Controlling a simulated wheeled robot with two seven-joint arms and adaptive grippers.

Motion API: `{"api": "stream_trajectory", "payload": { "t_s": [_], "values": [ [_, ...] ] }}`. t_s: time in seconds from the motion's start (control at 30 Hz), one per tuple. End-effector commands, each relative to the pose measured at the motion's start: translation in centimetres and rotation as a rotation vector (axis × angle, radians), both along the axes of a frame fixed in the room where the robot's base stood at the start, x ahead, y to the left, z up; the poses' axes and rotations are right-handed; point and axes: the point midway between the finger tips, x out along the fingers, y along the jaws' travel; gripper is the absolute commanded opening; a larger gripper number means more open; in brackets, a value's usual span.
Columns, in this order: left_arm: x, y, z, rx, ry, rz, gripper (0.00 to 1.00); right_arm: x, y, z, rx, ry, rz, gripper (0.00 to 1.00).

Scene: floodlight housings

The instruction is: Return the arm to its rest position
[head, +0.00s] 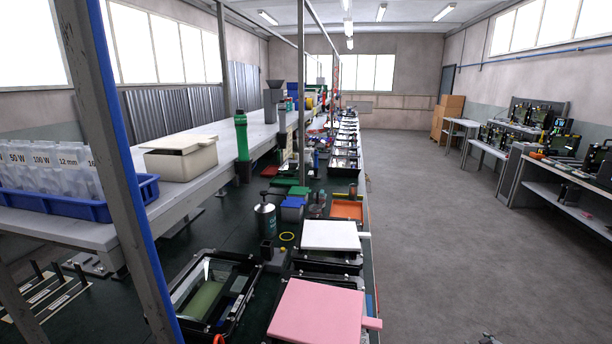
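No arm of mine is clearly seen in the head view. A small grey piece (489,339) pokes in at the bottom edge, over the floor right of the bench. It may be the tip of my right gripper, but too little shows to tell whether it is open or shut. My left gripper is not in view.
The long bench holds a pink board (318,312), a white board (330,236), an open housing (212,295) and a dark bottle (265,216). A blue crate (75,206) stands on the upper shelf (185,205). The grey floor (450,240) is clear on the right.

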Motion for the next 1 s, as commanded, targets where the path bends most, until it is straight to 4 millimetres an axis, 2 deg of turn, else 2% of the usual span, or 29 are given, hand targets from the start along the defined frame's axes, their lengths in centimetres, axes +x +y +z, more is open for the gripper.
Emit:
{"api": "stream_trajectory", "payload": {
  "t_s": [0.03,0.2,0.5,0.77,1.0],
  "values": [
    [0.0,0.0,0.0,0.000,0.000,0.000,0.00,-1.4,0.6,-2.2,-0.001,0.027,0.002,0.53],
    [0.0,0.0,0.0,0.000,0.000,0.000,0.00,-5.8,2.7,-8.4,-0.014,0.113,0.019,0.53],
    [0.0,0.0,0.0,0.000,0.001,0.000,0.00,-14.4,7.8,-18.0,0.003,0.270,0.043,0.53],
    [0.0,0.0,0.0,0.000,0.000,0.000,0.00,-22.4,13.7,-24.8,0.056,0.397,0.053,0.53],
    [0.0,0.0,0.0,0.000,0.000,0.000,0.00,-29.7,20.4,-29.7,0.137,0.493,0.048,0.53]
  ]
}}
